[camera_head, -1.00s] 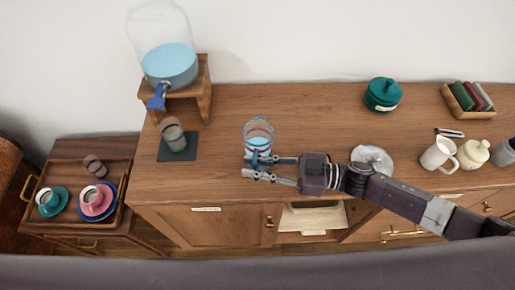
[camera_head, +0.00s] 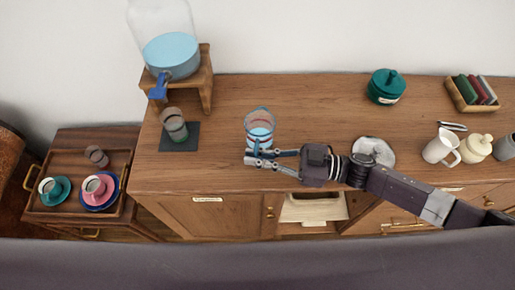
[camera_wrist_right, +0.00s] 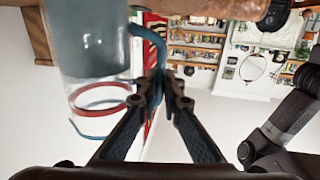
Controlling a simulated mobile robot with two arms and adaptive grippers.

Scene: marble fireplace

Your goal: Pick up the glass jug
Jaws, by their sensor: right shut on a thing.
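The glass jug (camera_head: 259,124) is clear with a blue rim and light blue liquid low inside. It is above the front part of the wooden sideboard; whether its base touches the top is hard to tell. My right gripper (camera_head: 251,159) reaches in from the right at the jug's near side. In the right wrist view the jug (camera_wrist_right: 88,42) fills the upper left. Its blue handle (camera_wrist_right: 150,38) comes down between the fingertips of my right gripper (camera_wrist_right: 160,92), which is shut on it. My left gripper is not in view.
The sideboard (camera_head: 300,105) also bears a water dispenser (camera_head: 170,58) on a stand, a glass (camera_head: 174,124) on a dark mat, a green pot (camera_head: 386,86), a glass disc (camera_head: 374,151) and a white mug (camera_head: 440,147). A tray (camera_head: 65,160) with cups stands lower left.

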